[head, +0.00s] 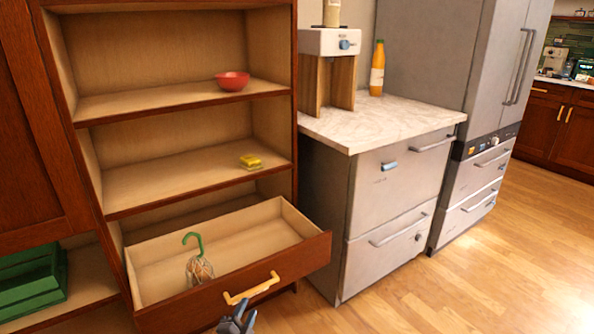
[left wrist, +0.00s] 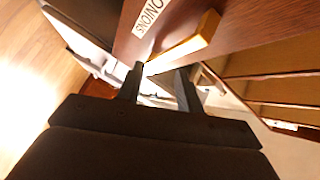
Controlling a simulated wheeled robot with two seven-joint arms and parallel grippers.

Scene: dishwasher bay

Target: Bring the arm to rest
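My left gripper (head: 243,318) is at the bottom of the head view, just below the yellow handle (head: 252,288) of the pulled-out drawer. In the left wrist view the two fingers of my left gripper (left wrist: 160,78) stand apart with nothing seen held between them. The handle (left wrist: 188,42) lies beyond the fingertips there; I cannot tell whether they touch it. My right gripper is in neither view.
The open drawer (head: 300,258) juts out from the shelf unit and holds a net bag (head: 199,270) with a green hook. A red bowl (head: 232,81) and a yellow item (head: 250,161) sit on the shelves above. A counter (head: 380,121) stands right; the floor (head: 480,280) there is clear.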

